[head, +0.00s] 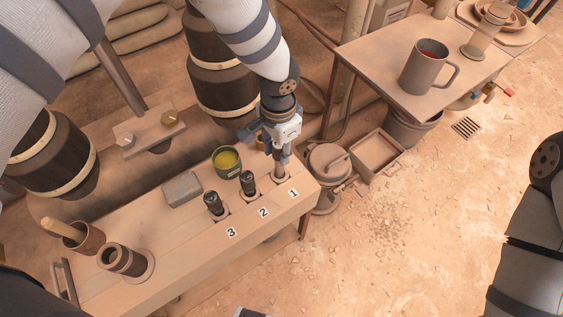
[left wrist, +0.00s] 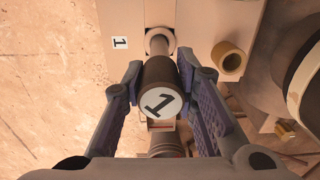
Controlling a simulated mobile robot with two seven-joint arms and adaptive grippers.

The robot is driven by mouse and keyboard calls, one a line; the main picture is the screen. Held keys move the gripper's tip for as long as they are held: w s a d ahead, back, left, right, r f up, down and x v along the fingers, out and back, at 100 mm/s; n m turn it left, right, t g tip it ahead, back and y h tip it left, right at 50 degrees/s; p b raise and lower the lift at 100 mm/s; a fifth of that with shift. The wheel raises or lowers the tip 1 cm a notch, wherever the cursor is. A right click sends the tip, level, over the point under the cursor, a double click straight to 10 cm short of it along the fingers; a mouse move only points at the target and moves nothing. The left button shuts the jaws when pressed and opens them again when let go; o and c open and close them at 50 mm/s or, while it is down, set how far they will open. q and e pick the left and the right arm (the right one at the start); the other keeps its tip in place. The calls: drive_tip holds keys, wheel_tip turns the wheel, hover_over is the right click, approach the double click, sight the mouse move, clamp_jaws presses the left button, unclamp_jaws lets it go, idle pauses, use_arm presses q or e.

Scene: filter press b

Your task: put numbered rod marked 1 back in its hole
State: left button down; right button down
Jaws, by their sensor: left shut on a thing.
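My left gripper (head: 279,146) is shut on the rod marked 1. In the left wrist view the rod's dark round head (left wrist: 160,88), with a white disc reading 1, sits between the two fingers (left wrist: 161,100). In the head view the rod's pale shaft (head: 281,168) points down at the collared hole (head: 280,178) beside the label 1 (head: 293,193) on the wooden bench (head: 160,200). The collar (left wrist: 160,36) also shows past the head in the left wrist view. I cannot tell how deep the tip is. My right gripper is out of view.
Rod 2 (head: 248,183) and rod 3 (head: 213,204) stand in their holes to the left. A green cup (head: 227,162) and a grey block (head: 182,189) are close behind them. A side table (head: 385,62) with a mug (head: 424,68) stands at the upper right.

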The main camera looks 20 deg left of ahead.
use_arm(q)
wheel_tip(320, 180, down, 6)
drive_tip(key=shift+r+b, duration=0.15)
drive_tip(key=shift+b, duration=0.3)
drive_tip(key=c, duration=1.3)
unclamp_jaws()
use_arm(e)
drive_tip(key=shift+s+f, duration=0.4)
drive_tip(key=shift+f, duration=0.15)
use_arm(q)
wheel_tip(320, 180, up, 12)
drive_tip(key=shift+s+r+p, duration=0.1)
drive_tip(key=shift+r+p, duration=0.05)
drive_tip(key=shift+p, duration=0.85)
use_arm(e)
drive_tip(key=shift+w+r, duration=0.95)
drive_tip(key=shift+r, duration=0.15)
